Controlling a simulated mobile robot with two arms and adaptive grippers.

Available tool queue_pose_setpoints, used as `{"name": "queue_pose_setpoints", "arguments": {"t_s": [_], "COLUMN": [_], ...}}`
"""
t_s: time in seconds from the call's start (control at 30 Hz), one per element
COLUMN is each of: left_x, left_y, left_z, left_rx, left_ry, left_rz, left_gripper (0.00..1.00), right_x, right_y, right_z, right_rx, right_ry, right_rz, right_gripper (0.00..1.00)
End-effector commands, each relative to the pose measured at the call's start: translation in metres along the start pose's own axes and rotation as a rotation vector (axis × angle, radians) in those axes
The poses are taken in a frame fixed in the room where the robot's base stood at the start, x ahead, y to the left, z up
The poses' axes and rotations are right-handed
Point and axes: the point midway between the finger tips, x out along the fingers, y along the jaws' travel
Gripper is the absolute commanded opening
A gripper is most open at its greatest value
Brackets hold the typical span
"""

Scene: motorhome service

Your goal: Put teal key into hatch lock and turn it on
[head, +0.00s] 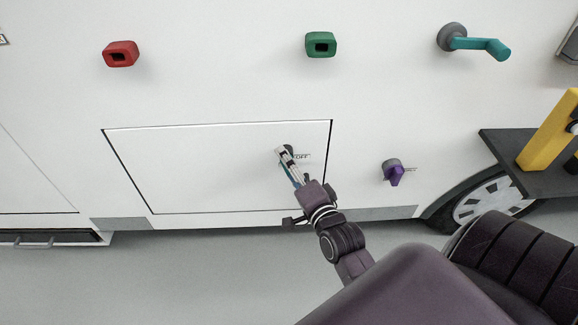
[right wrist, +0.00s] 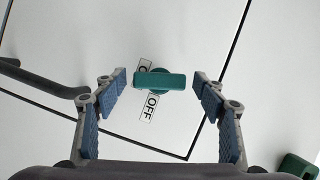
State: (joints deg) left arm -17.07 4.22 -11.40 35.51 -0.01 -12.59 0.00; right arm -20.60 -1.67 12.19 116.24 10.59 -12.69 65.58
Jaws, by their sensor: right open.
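The teal key (right wrist: 159,81) shows in the right wrist view as a flat bar on a round teal base at the hatch lock, between the labels, with OFF readable and the other label partly covered. How deep it sits cannot be told. My right gripper (right wrist: 160,88) is open, with one blue-padded finger on each side of the key, apart from it. In the head view my right gripper (head: 285,153) is at the right part of the white hatch (head: 200,165) and hides most of the lock and key. My left gripper is not in view.
A red socket (head: 121,54), a green socket (head: 320,44) and a teal crank (head: 480,46) are on the wall above. A purple key (head: 394,174) is right of the hatch. A dark shelf (head: 510,150) with a yellow object (head: 550,135) juts out at right.

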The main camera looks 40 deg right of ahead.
Motion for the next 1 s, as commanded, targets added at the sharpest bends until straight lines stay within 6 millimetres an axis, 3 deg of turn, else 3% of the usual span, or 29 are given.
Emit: {"name": "queue_pose_setpoints", "arguments": {"t_s": [0.27, 0.7, 1.0], "left_x": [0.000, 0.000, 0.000], "left_y": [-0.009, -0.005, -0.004], "left_z": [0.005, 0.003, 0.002], "left_rx": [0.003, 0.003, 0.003], "left_ry": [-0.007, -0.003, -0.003], "left_rz": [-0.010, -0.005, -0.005], "left_gripper": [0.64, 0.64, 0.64], "right_x": [-0.007, -0.067, -0.080], "right_y": [0.001, 0.002, 0.000], "right_z": [0.000, 0.001, 0.000], "right_rx": [0.000, 0.001, 0.000], "right_ry": [0.000, -0.002, 0.000], "right_rz": [0.002, 0.003, 0.000], "right_gripper": [0.64, 0.64, 0.64]}}
